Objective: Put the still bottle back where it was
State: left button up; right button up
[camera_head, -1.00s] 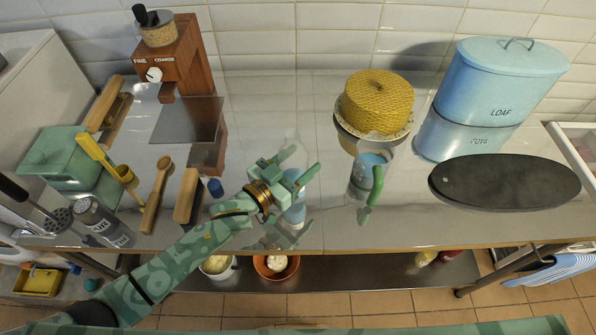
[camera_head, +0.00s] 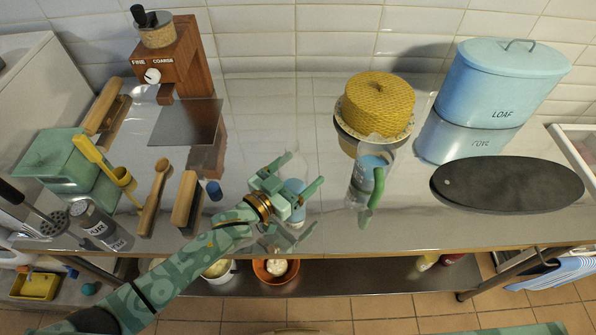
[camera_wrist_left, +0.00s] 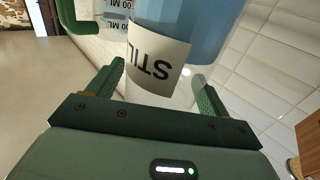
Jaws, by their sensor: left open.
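The still bottle (camera_head: 293,187), clear with blue contents, stands on the shiny counter (camera_head: 330,225), partly hidden by my left gripper. Its white label reading "STIL" shows large in the left wrist view (camera_wrist_left: 158,60), the rest of the word out of sight. My left gripper (camera_head: 303,170) is open, with one finger on each side of the bottle. I cannot tell whether a finger touches it. My right gripper is not in view.
A clear jug (camera_head: 358,183) with a green handle stands close to the right of the bottle. Brushes (camera_head: 186,198) and a grinder (camera_head: 180,55) are at left.

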pick_arm(q)
jog(key=p+v, duration=0.1)
jog(key=v, duration=1.1)
jog(key=shift+r, duration=0.1)
dwell(0.6)
